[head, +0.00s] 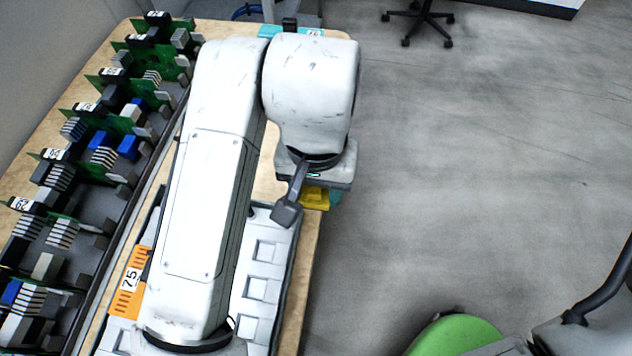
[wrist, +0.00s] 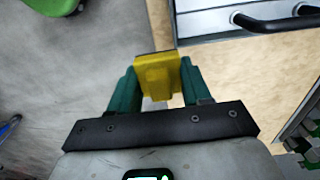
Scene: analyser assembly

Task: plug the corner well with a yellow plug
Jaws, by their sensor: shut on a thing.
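A yellow plug (wrist: 156,75) is held between the green fingers of my gripper (wrist: 156,88) in the wrist view. In the head view the plug (head: 314,197) shows as a yellow patch under my wrist, by the table's right edge. A tray with square wells (head: 262,252) stands on the table below and left of the plug in the head view, partly hidden by my arm. The plug is apart from the tray. Which well is the corner well I cannot tell, as my arm covers part of the tray.
A rack of green circuit boards with numbered tags (head: 105,150) fills the table's left side. An orange label marked 75 (head: 130,281) lies by the tray. A teal item (head: 270,31) lies at the far table edge. Open floor (head: 480,180) is to the right.

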